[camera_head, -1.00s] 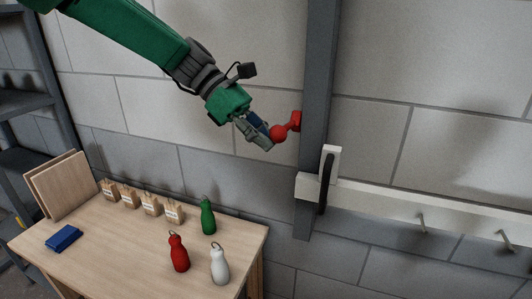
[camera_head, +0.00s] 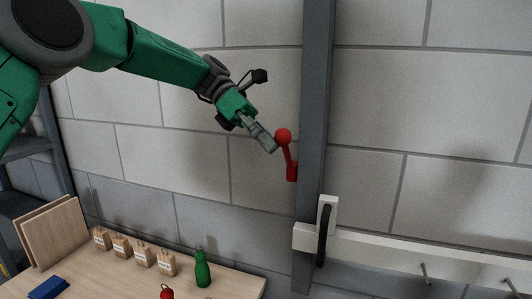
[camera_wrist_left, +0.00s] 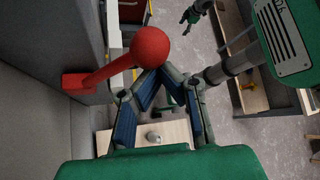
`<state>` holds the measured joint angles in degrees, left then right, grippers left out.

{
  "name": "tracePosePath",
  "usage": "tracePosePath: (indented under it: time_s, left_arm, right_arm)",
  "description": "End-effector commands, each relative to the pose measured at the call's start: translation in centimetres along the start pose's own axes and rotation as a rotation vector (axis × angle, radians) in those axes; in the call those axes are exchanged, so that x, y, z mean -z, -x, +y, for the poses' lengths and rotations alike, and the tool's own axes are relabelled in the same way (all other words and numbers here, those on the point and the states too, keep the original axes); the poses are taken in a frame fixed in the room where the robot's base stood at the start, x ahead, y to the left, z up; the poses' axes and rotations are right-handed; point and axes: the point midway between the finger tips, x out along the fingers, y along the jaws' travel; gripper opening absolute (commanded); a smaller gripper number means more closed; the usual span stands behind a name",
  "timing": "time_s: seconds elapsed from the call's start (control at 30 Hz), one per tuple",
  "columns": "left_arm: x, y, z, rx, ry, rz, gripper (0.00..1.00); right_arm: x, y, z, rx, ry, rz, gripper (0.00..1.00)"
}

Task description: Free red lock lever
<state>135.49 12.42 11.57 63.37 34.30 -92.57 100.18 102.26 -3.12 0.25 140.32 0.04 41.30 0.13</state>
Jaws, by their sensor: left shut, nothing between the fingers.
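The red lock lever (camera_head: 288,153) is mounted at the left side of the grey upright post. Its round knob (camera_head: 284,135) is up, above its red base (camera_head: 291,172), with a slight lean left. In the left wrist view the red knob (camera_wrist_left: 150,47) is large, just beyond my fingertips. My left gripper (camera_head: 272,146) is shut and empty, its tips close beside the knob's lower left. I cannot tell if they touch. In the left wrist view its fingers (camera_wrist_left: 153,74) meet at the tips. My right gripper (camera_wrist_left: 190,14) shows small at the top there, its jaws unclear.
A white bar (camera_head: 400,250) with a black handle (camera_head: 324,235) and hooks crosses the post below the lever. A wooden table (camera_head: 110,280) at lower left holds small tagged blocks (camera_head: 143,254), a green bottle (camera_head: 202,268) and a blue item (camera_head: 48,288). The wall above is clear.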

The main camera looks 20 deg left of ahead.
Motion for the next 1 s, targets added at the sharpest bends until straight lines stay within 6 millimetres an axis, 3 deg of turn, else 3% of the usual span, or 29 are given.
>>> tracePosePath:
  time_s: [0.7,1.0]
  left_arm:
    - [-0.3,0.2,0.1,0.001,-0.001,-0.001,0.0]
    - [2.2,-0.4,-0.7,0.003,0.002,-0.003,0.0]
  right_arm:
    - [0.0,0.0,0.0,0.0,0.0,0.0,0.61]
    - [0.0,0.0,0.0,0.0,0.0,0.0,0.61]
